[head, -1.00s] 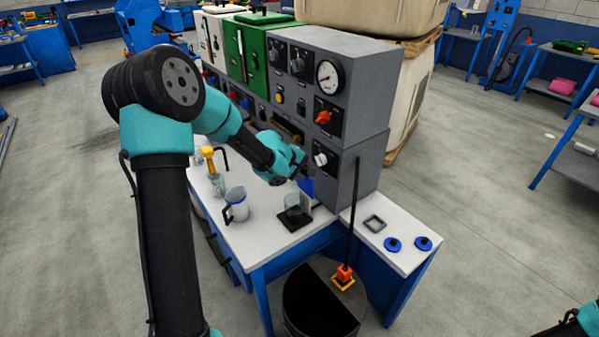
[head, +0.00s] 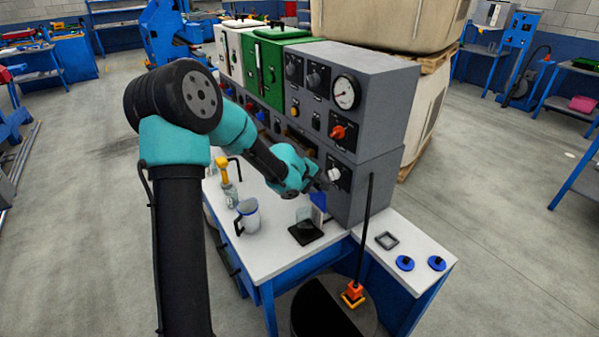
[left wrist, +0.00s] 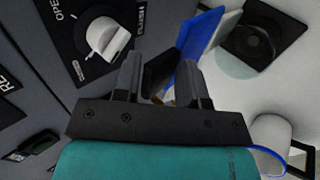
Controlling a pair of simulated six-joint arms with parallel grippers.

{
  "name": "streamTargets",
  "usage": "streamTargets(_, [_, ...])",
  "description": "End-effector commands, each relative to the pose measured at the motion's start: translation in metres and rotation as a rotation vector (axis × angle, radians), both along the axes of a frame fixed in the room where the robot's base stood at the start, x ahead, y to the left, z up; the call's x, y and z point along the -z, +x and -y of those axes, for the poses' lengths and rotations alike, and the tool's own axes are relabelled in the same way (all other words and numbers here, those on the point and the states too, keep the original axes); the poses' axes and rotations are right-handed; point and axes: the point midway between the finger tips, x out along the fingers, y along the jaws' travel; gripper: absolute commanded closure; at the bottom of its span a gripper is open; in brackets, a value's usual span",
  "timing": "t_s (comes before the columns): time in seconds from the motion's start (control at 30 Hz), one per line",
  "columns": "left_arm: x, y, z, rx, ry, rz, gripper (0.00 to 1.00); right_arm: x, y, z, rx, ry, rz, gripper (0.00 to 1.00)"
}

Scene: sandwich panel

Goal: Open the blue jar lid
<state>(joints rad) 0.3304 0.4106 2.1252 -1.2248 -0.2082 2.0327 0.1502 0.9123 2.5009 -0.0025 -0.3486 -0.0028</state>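A clear jar on a black square base (head: 306,232) stands on the white bench, beside the grey panel. An upright blue flap (head: 319,199) shows behind it, below my left gripper; I take it for the blue lid. In the left wrist view the blue flap (left wrist: 203,32) rises just right of the fingers, next to a pale plate. My left gripper (left wrist: 160,80) has its fingers apart. A dark shape shows between them, and I cannot tell whether they touch it. In the head view my left gripper (head: 318,184) is close to the panel's white knob (head: 334,175). My right gripper is not in view.
A blue-white mug (head: 247,217) and a yellow-topped bottle (head: 227,180) stand left of the jar. Two blue discs (head: 405,263) and a grey square frame (head: 387,240) lie on the right bench. A black rod (head: 365,235) rises in front of the panel.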

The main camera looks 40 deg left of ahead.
Motion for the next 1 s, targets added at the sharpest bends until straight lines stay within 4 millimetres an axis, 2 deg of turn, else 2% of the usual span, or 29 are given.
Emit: streamTargets(1.0, [-0.081, -0.072, -0.029, -0.003, 0.002, 0.002, 0.62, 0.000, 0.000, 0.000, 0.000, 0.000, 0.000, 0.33])
